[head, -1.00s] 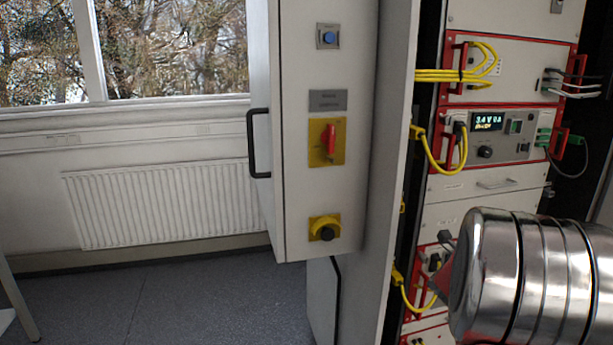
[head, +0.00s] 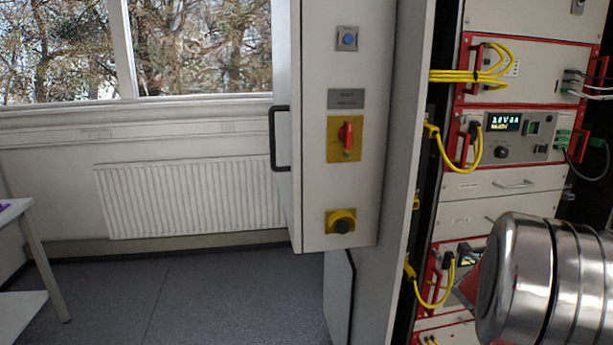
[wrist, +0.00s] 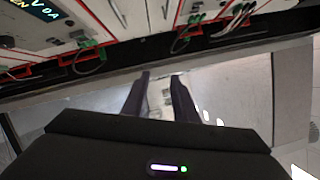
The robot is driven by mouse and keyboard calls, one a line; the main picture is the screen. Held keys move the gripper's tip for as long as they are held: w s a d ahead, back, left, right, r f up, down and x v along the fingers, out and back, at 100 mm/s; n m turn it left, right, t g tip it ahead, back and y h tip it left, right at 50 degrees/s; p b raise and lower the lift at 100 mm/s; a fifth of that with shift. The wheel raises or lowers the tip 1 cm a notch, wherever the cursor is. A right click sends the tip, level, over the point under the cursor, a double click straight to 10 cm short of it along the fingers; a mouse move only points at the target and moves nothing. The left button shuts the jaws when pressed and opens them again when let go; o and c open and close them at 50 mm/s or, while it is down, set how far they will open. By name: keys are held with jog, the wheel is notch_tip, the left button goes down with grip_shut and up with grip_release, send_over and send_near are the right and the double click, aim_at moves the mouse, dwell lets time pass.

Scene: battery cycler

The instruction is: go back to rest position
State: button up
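In the wrist view, my gripper (wrist: 161,80) shows two dark fingers with a clear gap between them. It is open, and nothing is between the fingers. The battery cycler rack (head: 512,185) stands at the right of the head view, with red-framed panels and a lit display (head: 502,122). Its lower right part is hidden behind my shiny metal arm. The rack's panels also show along the top of the wrist view, apart from the fingertips.
The open cabinet door (head: 345,215) carries a red switch (head: 346,136) and a black handle (head: 273,140). Yellow cables (head: 478,150) loop out from the rack. A white table (head: 14,209) stands at far left. A radiator (head: 190,197) is under the window. The grey floor (head: 200,290) between is clear.

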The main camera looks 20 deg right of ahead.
jog(key=w+a+f+n+t+y, duration=0.25)
jog(key=f+n+y, duration=0.2)
jog(key=f, duration=0.25)
jog(key=w+a+f+n+y, duration=0.2)
jog(key=a+f+n+y, duration=0.2)
jog(key=a+n, duration=0.4)
jog(key=w+a+f+n+y, duration=0.35)
jog(key=a+n, duration=0.25)
jog(key=a, duration=0.5)
jog(key=s+a+r+n+y, duration=0.2)
jog(key=s+a+n, duration=0.3)
jog(key=a, duration=0.7)
jog(key=s+a+r+n+g+y, duration=0.1)
jog(key=s+a+r+n+y, duration=0.1)
jog(key=s+a+n, duration=0.4)
jog(key=s+a+r+n+y, duration=0.2)
jog(key=s+a+n, duration=0.4)
jog(key=a, duration=1.1)
jog(key=shift+s+a+r+n+y, duration=0.2)
jog(key=shift+a+n+y, duration=0.15)
jog(key=shift+n, duration=0.5)
jog(key=shift+d+g, duration=0.15)
jog(key=shift+g, duration=0.1)
